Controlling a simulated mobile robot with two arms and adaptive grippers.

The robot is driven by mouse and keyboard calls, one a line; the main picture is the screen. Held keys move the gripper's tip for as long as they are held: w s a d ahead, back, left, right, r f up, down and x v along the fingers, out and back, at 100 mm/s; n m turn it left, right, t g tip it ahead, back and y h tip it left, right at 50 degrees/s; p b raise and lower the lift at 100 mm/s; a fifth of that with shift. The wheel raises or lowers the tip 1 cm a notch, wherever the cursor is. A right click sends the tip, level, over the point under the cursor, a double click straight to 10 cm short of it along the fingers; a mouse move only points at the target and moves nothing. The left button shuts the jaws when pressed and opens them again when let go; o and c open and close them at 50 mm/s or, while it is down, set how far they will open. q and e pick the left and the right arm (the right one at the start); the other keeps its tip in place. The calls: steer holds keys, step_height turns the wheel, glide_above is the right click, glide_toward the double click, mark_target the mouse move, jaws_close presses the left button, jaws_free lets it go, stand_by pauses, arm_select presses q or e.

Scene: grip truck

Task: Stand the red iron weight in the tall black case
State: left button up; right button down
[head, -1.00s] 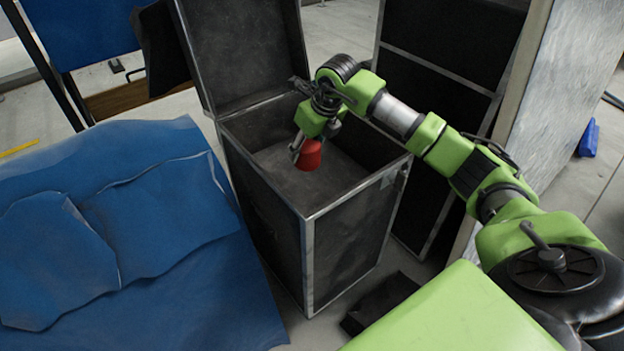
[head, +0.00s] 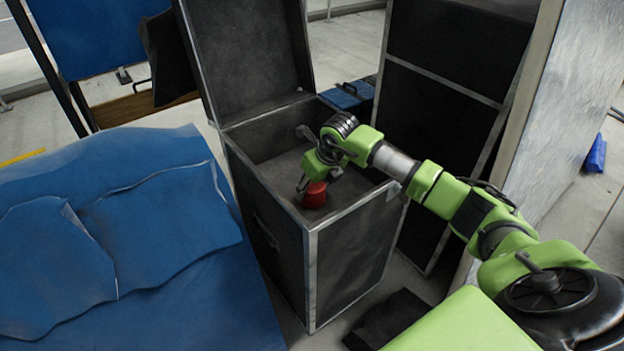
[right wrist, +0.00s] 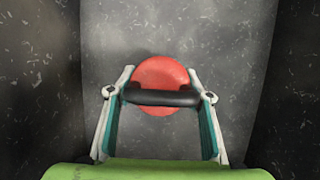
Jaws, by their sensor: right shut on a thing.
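The red iron weight (head: 314,195) is in my right gripper (head: 308,184), inside the open top of the tall black case (head: 265,215). In the right wrist view my right gripper (right wrist: 160,100) is shut on the dark handle of the red weight (right wrist: 160,72), with a pale finger at each side. The case's grey inside (right wrist: 210,45) surrounds the weight there. I cannot tell whether the weight touches the case floor. The case lid (head: 245,55) stands open at the back. My left gripper is not in view.
A blue sheet (head: 150,270) covers a surface left of the case. Another dark case (head: 440,70) and a pale panel (head: 570,120) stand to the right. A dark flat piece (head: 388,318) lies on the floor in front.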

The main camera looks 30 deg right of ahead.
mark_target(318, 189)
steer(key=shift+w+r, duration=0.15)
steer(key=shift+r, duration=0.1)
steer(key=c, duration=1)
jaws_free()
steer(key=shift+s+f, duration=0.2)
steer(key=shift+f, duration=0.05)
steer(key=shift+c, duration=0.2)
steer(key=shift+r, duration=0.1)
steer(key=p+v, duration=0.1)
steer(key=v, duration=0.6)
steer(key=shift+p, duration=0.3)
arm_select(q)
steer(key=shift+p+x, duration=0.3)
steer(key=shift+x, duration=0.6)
arm_select(e)
steer(key=shift+v, duration=2.45)
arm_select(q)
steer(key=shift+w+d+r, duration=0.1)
